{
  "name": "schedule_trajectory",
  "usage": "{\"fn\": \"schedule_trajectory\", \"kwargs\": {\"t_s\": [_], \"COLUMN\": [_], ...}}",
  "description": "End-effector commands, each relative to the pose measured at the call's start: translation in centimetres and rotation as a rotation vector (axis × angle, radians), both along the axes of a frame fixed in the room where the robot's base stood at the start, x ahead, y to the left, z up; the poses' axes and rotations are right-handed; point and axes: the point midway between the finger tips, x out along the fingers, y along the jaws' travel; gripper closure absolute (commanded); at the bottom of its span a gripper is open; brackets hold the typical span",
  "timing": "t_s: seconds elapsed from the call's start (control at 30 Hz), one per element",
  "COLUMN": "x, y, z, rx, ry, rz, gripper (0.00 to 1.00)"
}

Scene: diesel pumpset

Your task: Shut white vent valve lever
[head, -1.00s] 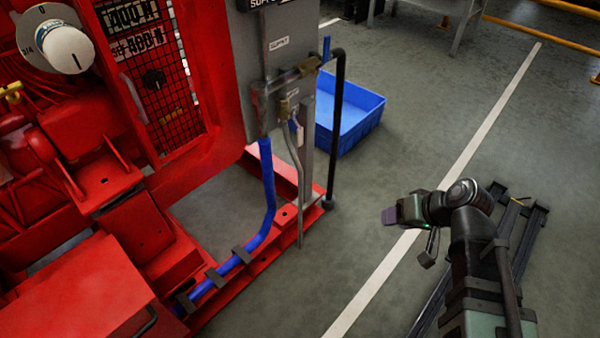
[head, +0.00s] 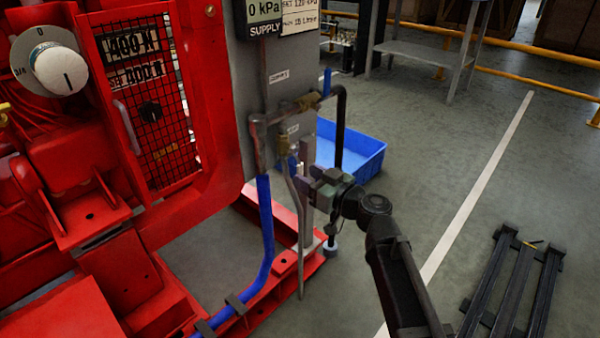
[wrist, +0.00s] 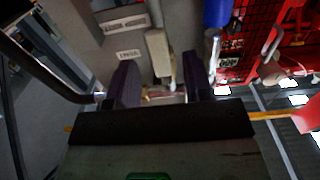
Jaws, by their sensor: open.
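The vent valve (head: 283,143) is a small brass body on the grey panel, below the supply pipe. Its white lever (wrist: 158,50) shows in the wrist view, lined up with the gap between my finger pads. In the head view the lever is mostly hidden around my gripper. My gripper (head: 308,180) is in front of the panel, just right of the vent valve. In the wrist view its two dark pads (wrist: 161,82) are apart, one on each side of the lever's line. No contact can be made out.
A supply valve with a blue lever (head: 327,82) sits above, beside the black bent pipe (head: 342,125). A blue hose (head: 266,225) runs down at left. The red pumpset frame (head: 215,130) stands left; a blue bin (head: 365,155) is behind.

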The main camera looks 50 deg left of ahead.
Motion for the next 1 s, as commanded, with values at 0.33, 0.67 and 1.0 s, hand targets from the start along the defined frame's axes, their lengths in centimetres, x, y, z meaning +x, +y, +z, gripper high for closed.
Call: {"fn": "schedule_trajectory", "kwargs": {"t_s": [0.33,0.67,1.0], "x": [-0.3,-0.3,-0.3], "y": [3.1,3.0,3.1], "z": [0.0,0.0,0.0], "rx": [0.000,0.000,0.000], "ry": [0.000,0.000,0.002], "rz": [0.001,0.001,0.001], "gripper": [0.53,0.85,1.00]}}
